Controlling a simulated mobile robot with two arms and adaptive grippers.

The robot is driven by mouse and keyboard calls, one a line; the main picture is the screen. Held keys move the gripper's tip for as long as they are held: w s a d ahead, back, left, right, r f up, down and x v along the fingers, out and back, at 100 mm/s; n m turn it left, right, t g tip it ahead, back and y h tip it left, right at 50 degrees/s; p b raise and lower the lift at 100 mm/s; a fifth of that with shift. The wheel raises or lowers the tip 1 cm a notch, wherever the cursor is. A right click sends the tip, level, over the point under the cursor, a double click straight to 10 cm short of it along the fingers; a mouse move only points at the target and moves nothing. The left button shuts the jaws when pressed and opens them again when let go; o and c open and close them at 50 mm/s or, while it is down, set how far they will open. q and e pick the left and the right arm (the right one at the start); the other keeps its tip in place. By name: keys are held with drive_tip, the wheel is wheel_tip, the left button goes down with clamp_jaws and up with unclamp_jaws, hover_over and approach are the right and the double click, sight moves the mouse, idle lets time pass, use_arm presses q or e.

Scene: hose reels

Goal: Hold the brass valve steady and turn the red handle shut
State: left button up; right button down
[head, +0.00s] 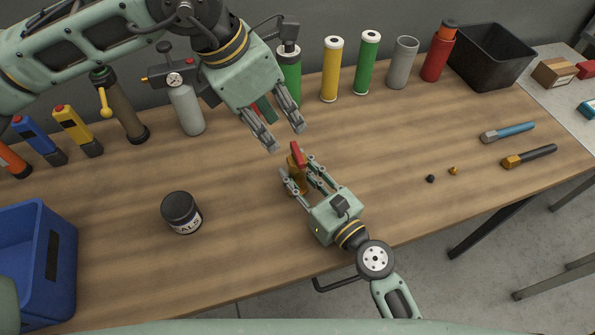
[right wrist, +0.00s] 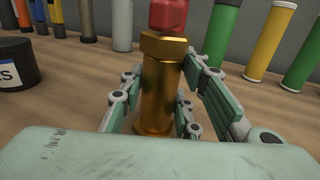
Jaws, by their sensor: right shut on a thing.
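The brass valve (head: 296,183) stands upright on the table with its red handle (head: 297,154) on top. In the right wrist view the brass body (right wrist: 162,92) fills the middle, and the red handle (right wrist: 168,14) is cut off by the top edge. My right gripper (head: 298,170) is shut on the valve body, one finger on each side. My left gripper (head: 289,140) is open and empty, fingers pointing down toward the red handle. It is above and just behind the handle, apart from it as far as I can see.
A dark jar (head: 181,213) stands to the left of the valve, and a blue bin (head: 35,262) is at the front left. Cylinders and bottles line the back, with a black bin (head: 491,56) at right. Two chisel-like tools (head: 508,131) lie at right. Table around the valve is clear.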

sight(296, 149)
use_arm(q)
drive_tip(key=shift+c, duration=0.2)
drive_tip(key=w+d+r+n+g+y, duration=0.2)
drive_tip(key=w+d+r+n+y, duration=0.15)
drive_tip(key=n, duration=1.15)
drive_tip(key=shift+n, duration=0.4)
drive_tip(key=f, duration=0.8)
drive_tip(key=s+f, duration=0.1)
drive_tip(key=f, duration=0.3)
drive_tip(key=shift+f, duration=0.3)
clamp_jaws()
